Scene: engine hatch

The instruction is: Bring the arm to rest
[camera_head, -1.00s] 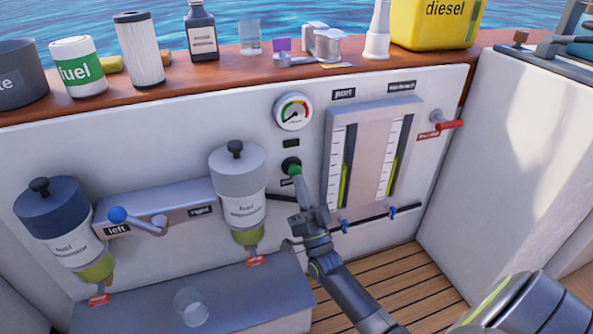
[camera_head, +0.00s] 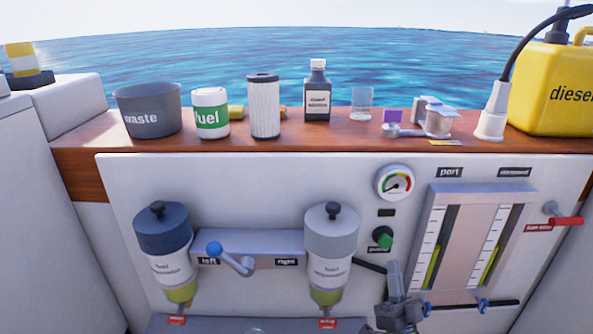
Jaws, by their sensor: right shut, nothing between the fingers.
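My right gripper (camera_head: 395,282) is at the bottom, right of centre. It is shut and empty, pointing up, below the green pump knob (camera_head: 382,238) on the white panel. A gap shows between its fingertips and the knob in the picture. The rest of my right arm is cut off by the lower edge. My left gripper is not in view.
Two fuel separators (camera_head: 163,255) (camera_head: 331,250) flank a blue-knobbed lever (camera_head: 232,257). Right of the gripper are the sight gauges (camera_head: 473,240) with blue valves below. A waste pot (camera_head: 149,112), bottles and a diesel can (camera_head: 553,95) stand on the wooden ledge (camera_head: 80,170).

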